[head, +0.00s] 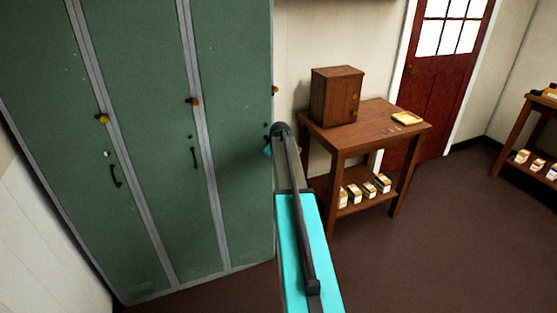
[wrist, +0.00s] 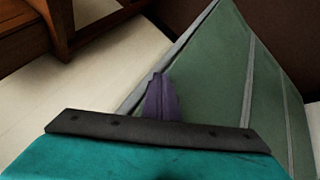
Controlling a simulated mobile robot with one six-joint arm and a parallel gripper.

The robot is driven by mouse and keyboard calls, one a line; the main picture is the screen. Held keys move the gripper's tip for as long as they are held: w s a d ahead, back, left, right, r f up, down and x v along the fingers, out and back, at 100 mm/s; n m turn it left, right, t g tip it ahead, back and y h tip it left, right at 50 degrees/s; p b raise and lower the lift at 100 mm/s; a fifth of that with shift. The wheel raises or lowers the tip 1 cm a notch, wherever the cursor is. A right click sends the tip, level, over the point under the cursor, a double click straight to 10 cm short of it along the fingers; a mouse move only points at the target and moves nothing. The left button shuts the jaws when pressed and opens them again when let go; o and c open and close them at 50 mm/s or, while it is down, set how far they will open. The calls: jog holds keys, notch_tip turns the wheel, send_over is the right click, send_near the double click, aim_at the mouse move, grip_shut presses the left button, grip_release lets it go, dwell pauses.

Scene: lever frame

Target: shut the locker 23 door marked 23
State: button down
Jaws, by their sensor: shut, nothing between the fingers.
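The green locker bank fills the left of the head view, with a left door (head: 45,100), a middle door (head: 150,130) and a right door (head: 235,100). No number 23 is readable, so I cannot tell which door is locker 23. All three look flush with the grey frame. My gripper is mostly hidden behind my arm in the head view, close to the right door's outer edge. In the wrist view my gripper (wrist: 162,97) shows purple fingers, shut and empty, in front of the green locker face (wrist: 215,80). Contact is unclear.
A wooden table (head: 385,128) stands right of the lockers, with a small wooden cabinet (head: 335,95) and a yellow tray (head: 407,118) on it. Small boxes (head: 367,190) sit on its lower shelf. A red door (head: 445,70) is behind. Brown floor (head: 440,240) is clear at right.

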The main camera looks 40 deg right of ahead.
jog(key=shift+w+d, duration=0.15)
jog(key=shift+w, duration=0.25)
jog(key=shift+s, duration=0.15)
jog(key=s+d+r+b, duration=0.1)
jog(key=s+r+b, duration=0.1)
jog(key=s+r, duration=0.6)
jog(key=shift+s+b, duration=0.35)
jog(key=shift+s, duration=0.3)
dwell(0.3)
jog(key=shift+a, duration=0.1)
dwell(0.4)
